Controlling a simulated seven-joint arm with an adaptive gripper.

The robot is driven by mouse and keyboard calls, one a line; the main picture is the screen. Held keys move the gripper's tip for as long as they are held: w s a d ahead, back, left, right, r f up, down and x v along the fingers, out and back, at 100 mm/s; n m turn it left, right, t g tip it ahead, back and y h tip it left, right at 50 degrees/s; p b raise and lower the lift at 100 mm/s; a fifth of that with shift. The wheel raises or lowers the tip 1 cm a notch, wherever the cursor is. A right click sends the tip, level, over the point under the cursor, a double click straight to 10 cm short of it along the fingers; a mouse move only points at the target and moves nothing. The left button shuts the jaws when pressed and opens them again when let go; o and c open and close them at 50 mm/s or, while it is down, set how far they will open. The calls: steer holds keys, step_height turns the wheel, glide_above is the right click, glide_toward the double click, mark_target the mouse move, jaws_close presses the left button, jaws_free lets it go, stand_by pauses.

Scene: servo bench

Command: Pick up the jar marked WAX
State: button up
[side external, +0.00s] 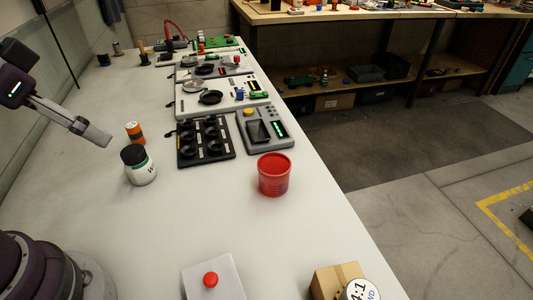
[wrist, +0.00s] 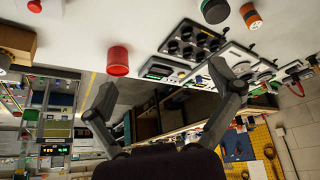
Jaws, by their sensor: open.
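A white jar with a black lid (side external: 141,172) stands upright on the white bench at the left. Dark lettering shows on its side, but I cannot read it. In the wrist view its black lid (wrist: 214,11) is at the top edge, where the picture cuts off the jar. My gripper (side external: 98,138) is above the bench, up and left of the jar and apart from it. In the wrist view my gripper (wrist: 162,76) has its two fingers spread wide with nothing between them.
An orange container with a dark band (side external: 134,132) stands just behind the jar. A black tray with round holders (side external: 205,141), a grey device (side external: 262,130) and a red cup (side external: 274,176) are to the right. A red-button box (side external: 212,279) and cardboard box (side external: 335,277) are in front. Bench between is clear.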

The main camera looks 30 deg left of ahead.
steer(key=n+g, duration=0.6)
steer(key=n, duration=1.4)
glide_above(131, 151)
steer(key=w, duration=0.1)
steer(key=f, duration=0.9)
steer(key=shift+d+f, duration=0.25)
steer(key=shift+f, duration=0.05)
steer(key=f, duration=0.6)
steer(key=s+f, duration=0.1)
steer(key=f, duration=0.2)
steer(key=shift+a+f, duration=0.3)
steer(key=shift+c, duration=0.4)
